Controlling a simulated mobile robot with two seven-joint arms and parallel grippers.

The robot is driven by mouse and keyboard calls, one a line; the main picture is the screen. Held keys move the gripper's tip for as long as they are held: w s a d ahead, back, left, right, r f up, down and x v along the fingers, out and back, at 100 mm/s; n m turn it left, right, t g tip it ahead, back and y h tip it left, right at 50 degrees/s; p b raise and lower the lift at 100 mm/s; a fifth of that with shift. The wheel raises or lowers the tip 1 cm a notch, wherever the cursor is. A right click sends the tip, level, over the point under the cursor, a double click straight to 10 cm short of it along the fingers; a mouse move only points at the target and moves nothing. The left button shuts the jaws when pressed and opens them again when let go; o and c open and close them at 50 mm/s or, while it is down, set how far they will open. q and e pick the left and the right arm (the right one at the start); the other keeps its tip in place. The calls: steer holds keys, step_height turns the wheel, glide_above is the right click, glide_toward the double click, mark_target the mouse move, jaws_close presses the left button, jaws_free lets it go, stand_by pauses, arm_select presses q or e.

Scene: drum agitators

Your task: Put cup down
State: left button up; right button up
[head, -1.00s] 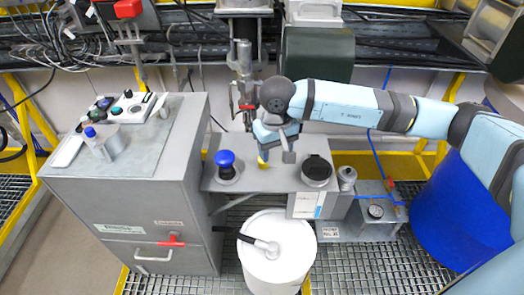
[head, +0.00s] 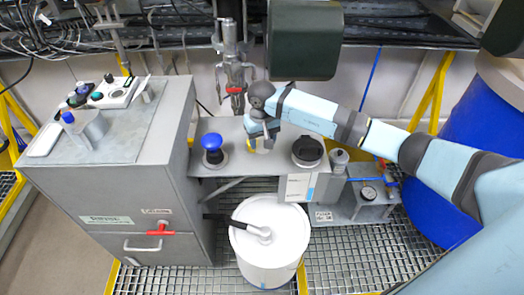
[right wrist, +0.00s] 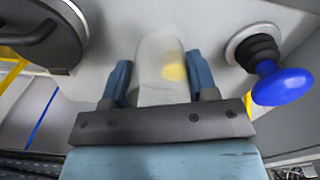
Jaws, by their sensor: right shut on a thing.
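A pale, see-through cup (right wrist: 158,62) with a yellow patch sits between the two blue fingers of my right gripper (right wrist: 158,82) in the right wrist view. In the head view the cup (head: 262,147) shows small below my right gripper (head: 261,137), which is shut on it. The cup is over the grey shelf (head: 235,165), between the blue knob and the black round cap. I cannot tell whether its base touches the shelf. My left gripper is not in view.
The blue mushroom knob (head: 212,148) is left of the cup and the black cap (head: 307,151) is right of it. A metal stirrer (head: 233,75) hangs behind. A white drum (head: 269,260) stands below the shelf, and a grey cabinet (head: 175,190) stands at left.

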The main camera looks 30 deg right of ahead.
mark_target(262, 162)
steer(key=shift+f+p, duration=0.3)
steer(key=shift+f, duration=2.85)
steer(key=shift+f, duration=0.2)
steer(key=o, duration=0.9)
steer(key=shift+r, duration=0.1)
